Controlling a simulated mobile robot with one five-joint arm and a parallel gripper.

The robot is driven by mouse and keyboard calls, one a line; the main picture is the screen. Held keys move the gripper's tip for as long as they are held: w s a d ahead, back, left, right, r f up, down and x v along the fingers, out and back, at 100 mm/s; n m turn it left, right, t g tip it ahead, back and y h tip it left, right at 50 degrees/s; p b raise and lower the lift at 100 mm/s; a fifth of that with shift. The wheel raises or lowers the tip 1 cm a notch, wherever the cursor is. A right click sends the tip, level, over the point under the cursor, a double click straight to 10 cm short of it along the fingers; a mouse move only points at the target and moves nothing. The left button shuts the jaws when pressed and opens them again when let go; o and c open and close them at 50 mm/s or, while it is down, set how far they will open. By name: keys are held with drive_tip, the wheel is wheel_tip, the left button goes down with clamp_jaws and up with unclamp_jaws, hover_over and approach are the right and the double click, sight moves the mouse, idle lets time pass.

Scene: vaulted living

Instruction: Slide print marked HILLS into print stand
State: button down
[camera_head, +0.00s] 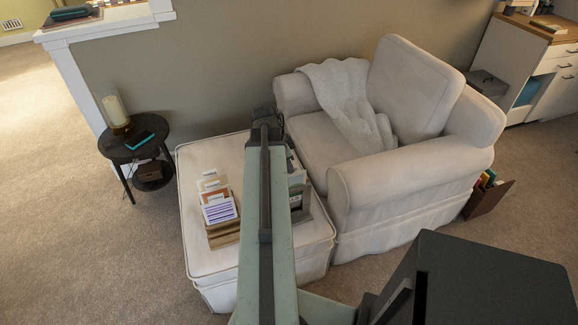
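Several small prints (217,205) with pale faces stand leaning in a row on the cream ottoman (205,262). The front one has purple stripes; their lettering is too small for me to read, so I cannot tell which is marked HILLS. A light wooden holder (224,234) is at their front. Grey and white upright items (298,195) show just right of my arm, partly hidden by it; I cannot tell whether either holder is the print stand. My arm reaches over the ottoman, and its dark far end (266,118) is near the back edge. The fingers cannot be made out.
A cream armchair (365,195) with a knitted throw (345,100) stands right of the ottoman. A round dark side table (135,150) with a lamp (116,112) is at left. A box of files (487,195) sits on the carpet right of the armchair. Carpet at left is clear.

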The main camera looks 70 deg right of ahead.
wheel_tip(320, 180, up, 2)
drive_tip(key=shift+r+p, duration=0.15)
drive_tip(key=shift+p, duration=0.3)
drive_tip(key=shift+r, duration=0.15)
wheel_tip(320, 180, up, 18)
drive_tip(key=p, duration=1.8)
drive_tip(key=shift+r+p, duration=0.25)
drive_tip(key=shift+p, duration=0.15)
